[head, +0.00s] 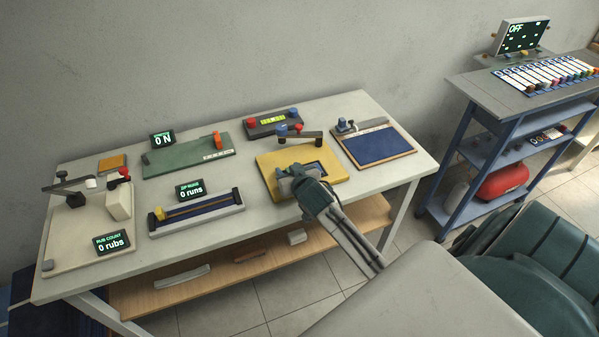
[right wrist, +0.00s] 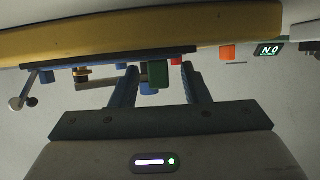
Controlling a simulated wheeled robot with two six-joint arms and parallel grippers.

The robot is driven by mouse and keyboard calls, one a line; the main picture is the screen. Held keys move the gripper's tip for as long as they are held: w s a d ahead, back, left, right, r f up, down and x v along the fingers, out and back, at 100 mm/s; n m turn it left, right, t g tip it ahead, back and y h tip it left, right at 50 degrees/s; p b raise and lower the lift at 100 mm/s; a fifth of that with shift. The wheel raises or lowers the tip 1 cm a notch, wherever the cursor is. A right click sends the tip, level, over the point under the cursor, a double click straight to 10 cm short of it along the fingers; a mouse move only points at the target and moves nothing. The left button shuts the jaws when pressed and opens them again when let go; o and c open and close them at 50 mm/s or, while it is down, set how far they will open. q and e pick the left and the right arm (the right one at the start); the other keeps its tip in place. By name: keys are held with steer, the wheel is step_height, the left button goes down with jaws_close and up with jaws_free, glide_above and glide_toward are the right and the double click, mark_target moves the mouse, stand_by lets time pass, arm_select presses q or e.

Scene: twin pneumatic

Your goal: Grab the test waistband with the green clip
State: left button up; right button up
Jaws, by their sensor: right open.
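My right gripper (head: 290,178) is over the yellow board (head: 265,160) on the table. In the right wrist view its two fingers (right wrist: 160,86) are open, with a small green block (right wrist: 158,74) between them, apparently the green clip. I cannot tell whether the fingers touch it. In the head view the clip is hidden by the gripper. A dark blue piece (head: 318,165) shows beside the gripper on the yellow board; it may be the test waistband, but most is covered. The yellow board's edge (right wrist: 150,32) spans the top of the wrist view. My left gripper is out of view.
A green board (head: 185,158) with a "0 N" display (head: 163,139) is further left.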

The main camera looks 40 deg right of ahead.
jaws_close()
steer(key=shift+r+b, duration=0.3)
steer(key=shift+r, duration=0.15)
step_height(320, 180, up, 2)
steer(key=shift+r+b, duration=0.15)
steer(key=shift+b, duration=0.45)
steer(key=s+d+r+b, duration=0.1)
steer(key=s+d+b, duration=0.1)
steer(key=s+d, duration=0.7)
steer(key=shift+s+r, duration=0.4)
steer(key=shift+s, duration=1.7)
